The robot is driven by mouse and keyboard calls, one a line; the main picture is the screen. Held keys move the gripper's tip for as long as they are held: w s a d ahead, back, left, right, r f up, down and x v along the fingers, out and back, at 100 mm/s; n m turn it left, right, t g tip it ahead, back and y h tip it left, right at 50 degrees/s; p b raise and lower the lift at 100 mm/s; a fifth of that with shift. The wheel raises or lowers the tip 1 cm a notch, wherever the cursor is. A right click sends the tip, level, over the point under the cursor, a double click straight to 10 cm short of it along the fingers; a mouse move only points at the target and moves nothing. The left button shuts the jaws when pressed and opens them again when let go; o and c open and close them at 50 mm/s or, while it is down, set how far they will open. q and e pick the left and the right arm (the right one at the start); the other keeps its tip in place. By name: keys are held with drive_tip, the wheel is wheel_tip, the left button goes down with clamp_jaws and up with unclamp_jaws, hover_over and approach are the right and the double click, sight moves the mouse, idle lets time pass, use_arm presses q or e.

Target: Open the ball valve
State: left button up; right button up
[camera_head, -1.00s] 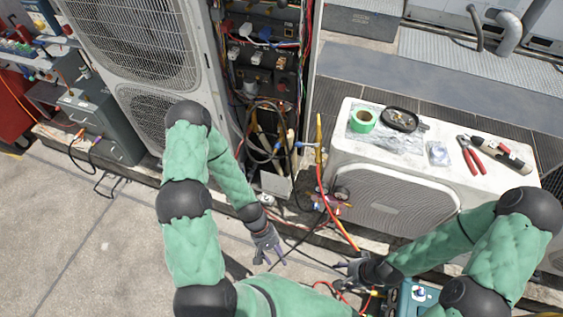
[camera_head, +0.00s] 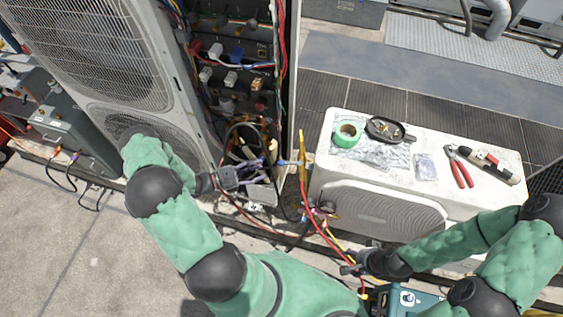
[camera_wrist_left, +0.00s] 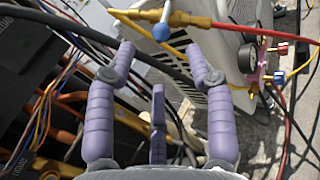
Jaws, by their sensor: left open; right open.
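A ball valve with a blue-tipped lever (camera_head: 283,162) is beside the open electrical cabinet, joined to a yellow fitting. In the left wrist view its blue knob (camera_wrist_left: 161,32) hangs from a metal stem, beyond the fingertips and between them sideways. My left gripper (camera_head: 266,168) is open and empty, just left of the blue tip; its spread purple fingers (camera_wrist_left: 160,56) show in the wrist view. A gap seems to remain between fingers and knob. My right gripper (camera_head: 347,264) is open and low, near the red and yellow hoses.
The open cabinet (camera_head: 235,60) is full of wires and cables. A white condenser unit (camera_head: 410,200) at right carries green tape (camera_head: 346,134), a black dish (camera_head: 388,130) and red pliers (camera_head: 459,166). Red and yellow hoses (camera_head: 318,225) run down below the valve.

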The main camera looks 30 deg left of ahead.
sight(281, 162)
use_arm(q)
drive_tip(key=b+x, duration=0.1)
drive_tip(key=x, duration=0.8)
drive_tip(key=shift+w+d, duration=0.1)
drive_tip(key=shift+d, duration=0.2)
clamp_jaws()
